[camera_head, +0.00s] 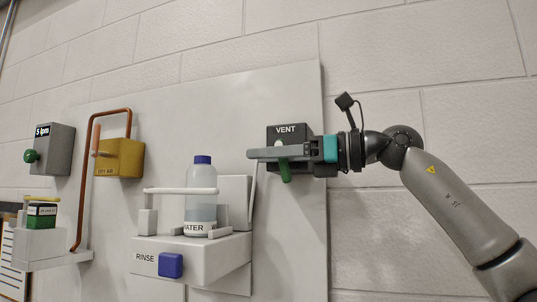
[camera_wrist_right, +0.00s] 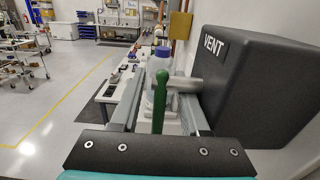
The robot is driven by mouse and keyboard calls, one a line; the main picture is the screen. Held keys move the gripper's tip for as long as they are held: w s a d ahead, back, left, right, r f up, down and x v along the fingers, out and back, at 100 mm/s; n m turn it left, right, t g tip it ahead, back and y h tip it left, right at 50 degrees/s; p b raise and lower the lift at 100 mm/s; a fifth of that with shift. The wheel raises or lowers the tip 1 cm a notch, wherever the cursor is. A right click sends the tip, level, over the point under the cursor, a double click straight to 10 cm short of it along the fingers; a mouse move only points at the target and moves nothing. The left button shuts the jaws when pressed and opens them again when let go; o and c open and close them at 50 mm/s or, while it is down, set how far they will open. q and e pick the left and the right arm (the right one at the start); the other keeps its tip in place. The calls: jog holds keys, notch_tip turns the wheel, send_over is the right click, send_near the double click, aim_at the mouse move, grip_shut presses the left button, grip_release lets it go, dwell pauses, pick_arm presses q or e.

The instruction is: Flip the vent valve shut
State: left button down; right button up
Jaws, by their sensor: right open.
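The dark grey VENT box (camera_head: 287,132) is mounted on the pale panel at the middle right of the head view. It fills the right of the right wrist view (camera_wrist_right: 255,90). Its green lever (camera_head: 285,173) hangs down below my right gripper (camera_head: 254,153), slightly tilted. The right wrist view shows the lever (camera_wrist_right: 159,105) between the two open fingers, with its grey stem (camera_wrist_right: 186,86) joining the box. My right gripper comes in from the right, across the box's front. Whether a finger touches the lever I cannot tell. My left gripper is not in view.
A yellow box (camera_head: 118,158) with a copper pipe and a grey box (camera_head: 54,148) with a green knob are farther left.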

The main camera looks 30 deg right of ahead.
grip_shut()
dwell(0.4)
jog(key=t+b, duration=0.1)
jog(key=y+b, duration=0.1)
jog(key=b, duration=0.1)
jog(key=shift+w+a+r+t+y+b, duration=0.1)
jog(key=shift+r+t+y+b, duration=0.1)
jog(key=shift+t+y+b, duration=0.15)
